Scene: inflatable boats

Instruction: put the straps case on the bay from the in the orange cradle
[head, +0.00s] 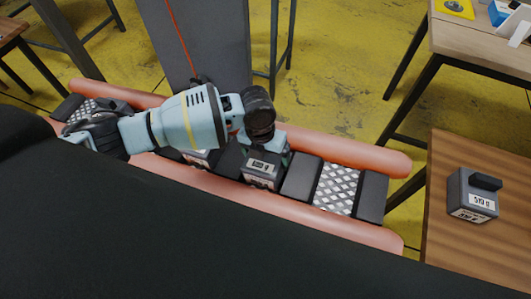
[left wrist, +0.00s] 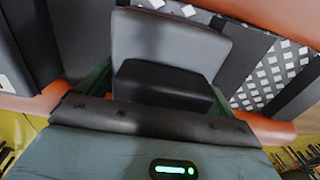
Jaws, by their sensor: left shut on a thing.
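The orange cradle (head: 345,150) is a pair of long orange tubes with dark blocks and bare metal tread-plate bays (head: 337,188) between them. My left gripper (head: 264,150) is over its middle, shut on a dark grey case (head: 261,172) with a white label. In the left wrist view the case's black handle (left wrist: 165,82) is between the greenish fingers. I cannot read the label or tell whether the case rests on the cradle. Another labelled case (head: 196,158) is partly hidden below my left arm. My right gripper is out of view.
A similar dark case (head: 472,195) with a black handle stands on the wooden table (head: 445,245) at right. Another table (head: 460,40) is at the upper right. A grey pillar (head: 195,40) stands behind the cradle. The cradle's right-hand tread-plate bay is clear.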

